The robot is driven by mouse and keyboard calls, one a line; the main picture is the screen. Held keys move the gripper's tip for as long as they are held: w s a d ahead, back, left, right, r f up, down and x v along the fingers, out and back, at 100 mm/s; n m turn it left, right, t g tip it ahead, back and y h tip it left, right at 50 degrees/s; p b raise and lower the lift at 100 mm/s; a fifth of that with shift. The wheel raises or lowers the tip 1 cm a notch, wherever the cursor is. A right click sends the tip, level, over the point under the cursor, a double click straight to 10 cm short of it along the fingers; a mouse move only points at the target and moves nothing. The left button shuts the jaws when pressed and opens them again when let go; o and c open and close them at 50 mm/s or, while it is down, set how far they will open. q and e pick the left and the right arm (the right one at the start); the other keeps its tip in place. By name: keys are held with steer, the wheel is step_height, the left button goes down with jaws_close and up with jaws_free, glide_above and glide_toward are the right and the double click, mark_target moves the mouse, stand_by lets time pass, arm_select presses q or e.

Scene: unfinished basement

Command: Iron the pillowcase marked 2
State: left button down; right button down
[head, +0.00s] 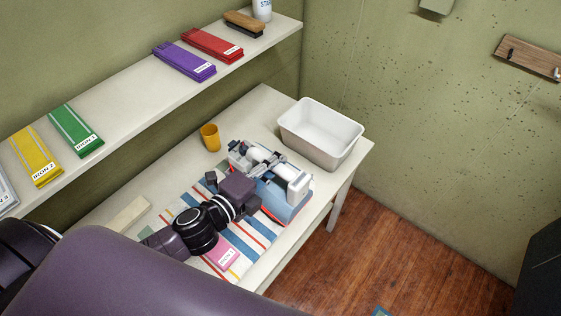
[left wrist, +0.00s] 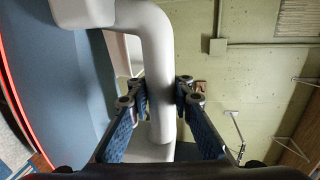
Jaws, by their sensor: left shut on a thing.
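A blue and white iron (head: 285,200) with a red lower edge is at the right end of a striped cloth (head: 252,236) on the table. I cannot tell whether it touches the cloth. My left gripper (head: 262,160) is shut on the iron's white handle; the handle (left wrist: 160,70) stands between the fingers in the left wrist view. A pink patch with a small label (head: 222,259) lies on the cloth; its print is too small to read surely. My left arm hides part of the cloth. A folded yellow cloth (head: 36,155) on the shelf appears labelled 2. My right gripper is not in view.
The white table (head: 258,108) also holds a white basin (head: 320,133), an orange cup (head: 210,137) and a pale block (head: 127,214). The shelf (head: 120,100) above carries green (head: 76,130), purple (head: 184,62) and red (head: 212,45) cloths and a brush (head: 244,24).

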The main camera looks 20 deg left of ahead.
arm_select(q)
steer(key=shift+w+a, duration=0.2)
steer(key=shift+a, duration=0.35)
steer(key=shift+w+a, duration=0.2)
steer(key=shift+a, duration=0.3)
steer(key=shift+s+d+p, duration=0.25)
steer(key=shift+d+p, duration=0.25)
stand_by(0.4)
steer(key=shift+s+d, duration=0.1)
steer(key=shift+d, duration=0.2)
stand_by(0.6)
step_height(320, 180, up, 10)
steer(key=p, duration=0.5)
steer(key=shift+f, duration=0.25)
stand_by(0.4)
stand_by(0.4)
